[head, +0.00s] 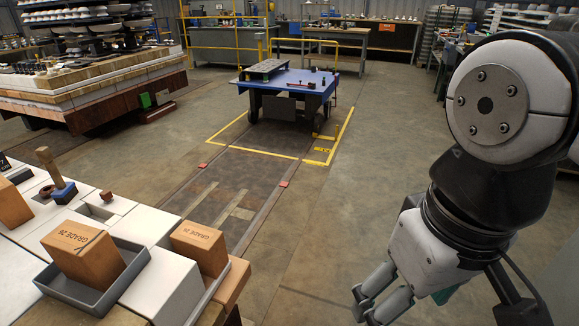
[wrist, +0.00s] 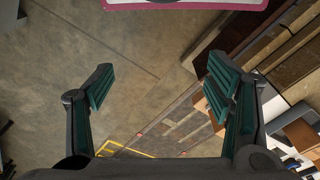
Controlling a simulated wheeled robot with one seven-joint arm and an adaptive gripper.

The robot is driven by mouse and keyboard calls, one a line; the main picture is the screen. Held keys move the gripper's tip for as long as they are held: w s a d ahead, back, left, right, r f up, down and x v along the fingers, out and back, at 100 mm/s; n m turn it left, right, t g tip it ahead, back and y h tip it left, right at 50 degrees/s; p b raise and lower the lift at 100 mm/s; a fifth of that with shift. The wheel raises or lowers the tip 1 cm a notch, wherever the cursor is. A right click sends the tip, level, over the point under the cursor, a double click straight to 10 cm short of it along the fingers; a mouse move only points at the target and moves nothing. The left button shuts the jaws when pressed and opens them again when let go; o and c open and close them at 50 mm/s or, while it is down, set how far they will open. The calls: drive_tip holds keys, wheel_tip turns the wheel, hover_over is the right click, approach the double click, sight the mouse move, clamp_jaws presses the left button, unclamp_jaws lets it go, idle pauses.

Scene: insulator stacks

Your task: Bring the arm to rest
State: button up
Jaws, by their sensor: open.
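My gripper (head: 378,300) hangs at the lower right of the head view, over the floor to the right of the near workbench. In the wrist view my gripper (wrist: 158,88) shows its two green-padded fingers spread wide, with nothing between them but the concrete floor below. It holds nothing and touches nothing that I can see. My arm comes down from the upper right of the head view.
The near bench (head: 240,280) at lower left bears a grey tray (head: 105,296), orange bricks (head: 85,250) and a wooden-handled tool (head: 52,172). A blue-topped cart (head: 300,85) stands inside yellow floor lines. Stacked slabs (head: 110,85) stand at upper left. The middle floor is clear.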

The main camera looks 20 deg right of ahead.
idle(0.4)
wheel_tip(320, 180, up, 19)
drive_tip(key=t+p, duration=0.3)
drive_tip(key=p, duration=1.4)
drive_tip(key=shift+a, duration=0.15)
